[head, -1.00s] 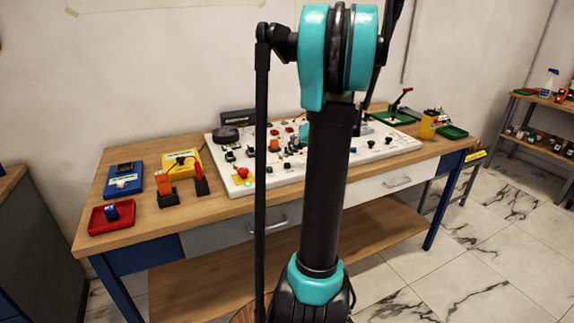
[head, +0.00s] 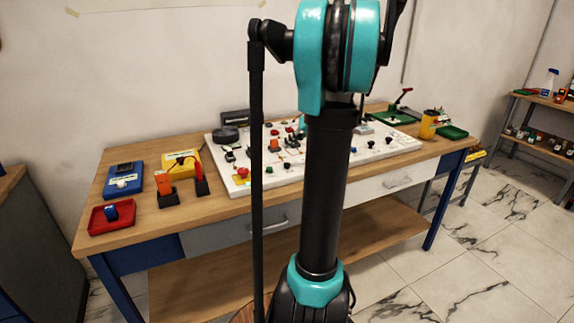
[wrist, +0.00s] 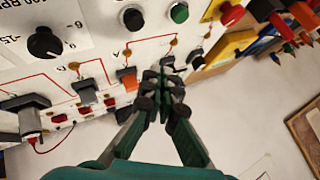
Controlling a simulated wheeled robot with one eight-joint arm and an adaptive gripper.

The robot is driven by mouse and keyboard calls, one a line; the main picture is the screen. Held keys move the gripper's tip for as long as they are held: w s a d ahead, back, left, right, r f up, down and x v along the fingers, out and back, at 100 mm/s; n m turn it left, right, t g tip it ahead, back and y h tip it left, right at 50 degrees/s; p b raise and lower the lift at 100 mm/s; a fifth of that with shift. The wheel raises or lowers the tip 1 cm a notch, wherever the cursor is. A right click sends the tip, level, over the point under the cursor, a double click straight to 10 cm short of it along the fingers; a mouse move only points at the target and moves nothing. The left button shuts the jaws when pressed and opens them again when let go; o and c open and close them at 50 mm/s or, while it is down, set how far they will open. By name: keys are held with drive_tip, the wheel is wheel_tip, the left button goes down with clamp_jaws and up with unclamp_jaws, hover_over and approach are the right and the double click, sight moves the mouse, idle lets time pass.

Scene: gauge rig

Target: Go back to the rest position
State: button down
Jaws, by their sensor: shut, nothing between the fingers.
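My gripper (wrist: 163,84) shows in the wrist view with its fingers closed together and nothing between them. It points toward the white control panel (wrist: 100,55), whose switches and knobs lie beyond the fingertips; I cannot tell the exact distance. In the head view my arm stands upright in front of the workbench, and its column covers the middle of the panel (head: 245,186). The gripper itself is hidden behind my arm there.
The wooden workbench (head: 140,222) carries a red tray (head: 97,220), a blue meter (head: 124,180), a yellow box (head: 185,159), an orange cup (head: 428,124) and a green tray (head: 453,132). A shelf (head: 535,140) stands at the right. Floor is open at the right.

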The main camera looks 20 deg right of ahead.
drive_tip(key=shift+g+h, duration=0.3)
drive_tip(key=shift+g, duration=0.3)
drive_tip(key=s+a+f, duration=0.1)
drive_tip(key=a, duration=0.1)
drive_tip(key=s+a+f, duration=0.1)
drive_tip(key=a, duration=0.1)
drive_tip(key=s+a+f, duration=0.1)
drive_tip(key=s+a, duration=0.1)
drive_tip(key=a, duration=0.1)
drive_tip(key=shift+f, duration=0.2)
drive_tip(key=shift+n+g+h, duration=0.3)
drive_tip(key=shift+g+h, duration=0.3)
drive_tip(key=shift+h, duration=0.1)
drive_tip(key=s+a+f, duration=0.1)
drive_tip(key=s+a, duration=0.1)
drive_tip(key=s+a+f, duration=0.3)
drive_tip(key=s+a, duration=0.1)
drive_tip(key=shift+s+a+f, duration=0.2)
drive_tip(key=shift+s+a, duration=0.05)
drive_tip(key=shift+s, duration=0.1)
drive_tip(key=s+a+f+h, duration=0.1)
drive_tip(key=s+f, duration=0.3)
drive_tip(key=s, duration=0.4)
drive_tip(key=s+a+f+h, duration=0.2)
drive_tip(key=s+a+f, duration=0.2)
drive_tip(key=s, duration=0.4)
drive_tip(key=shift+f+n+g+h, duration=0.3)
drive_tip(key=shift+f+n, duration=0.1)
drive_tip(key=shift+f, duration=0.3)
